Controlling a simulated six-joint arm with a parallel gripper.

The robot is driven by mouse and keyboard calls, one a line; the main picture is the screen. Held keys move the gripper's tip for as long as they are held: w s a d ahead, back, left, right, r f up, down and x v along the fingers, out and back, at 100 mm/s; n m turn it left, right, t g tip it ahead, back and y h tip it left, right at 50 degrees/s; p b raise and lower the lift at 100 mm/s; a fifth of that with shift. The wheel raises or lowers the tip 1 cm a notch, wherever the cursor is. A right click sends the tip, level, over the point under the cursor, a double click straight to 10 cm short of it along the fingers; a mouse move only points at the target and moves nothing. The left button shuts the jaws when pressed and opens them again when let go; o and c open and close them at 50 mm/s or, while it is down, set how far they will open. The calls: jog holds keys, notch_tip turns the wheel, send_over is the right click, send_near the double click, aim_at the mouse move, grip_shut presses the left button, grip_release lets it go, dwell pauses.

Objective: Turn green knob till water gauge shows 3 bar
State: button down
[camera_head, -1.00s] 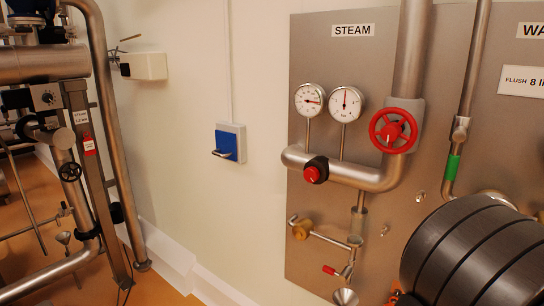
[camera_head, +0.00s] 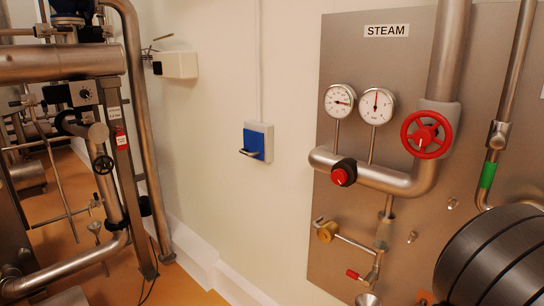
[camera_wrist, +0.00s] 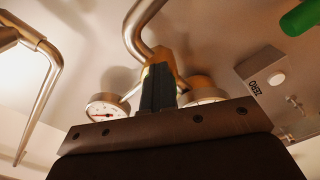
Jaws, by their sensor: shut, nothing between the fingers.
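My gripper (camera_wrist: 158,88) shows in the wrist view, its two dark fingers together with nothing between them. They point at a brass-coloured fitting below a bent steel pipe, and a thin green edge shows beside them. I cannot tell whether the fingers touch it or whether that edge is the green knob. A round white gauge (camera_wrist: 107,108) is left of the fingers. A second gauge (camera_wrist: 204,97) is on the right, partly hidden by my gripper's body. Their readings and labels are not legible. The head view shows neither my gripper nor a green knob.
In the head view, the STEAM panel (camera_head: 342,45) carries two gauges, a red knob (camera_head: 343,173) and a red handwheel (camera_head: 426,134). A green-banded pipe (camera_head: 488,174) is at right. In the wrist view, a ZERO box (camera_wrist: 262,80) and a green cylinder (camera_wrist: 302,17) are at right.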

jog(key=shift+d+r, duration=0.1)
jog(key=shift+r, duration=0.2)
jog(key=shift+s+d+r, duration=0.15)
jog(key=shift+s+r, duration=0.05)
jog(key=shift+r, duration=0.1)
jog(key=shift+f, duration=0.1)
jog(key=v, duration=0.6)
jog(key=shift+s+d, duration=0.2)
jog(key=shift+s, duration=0.1)
jog(key=shift+f, duration=0.1)
dwell(1.8)
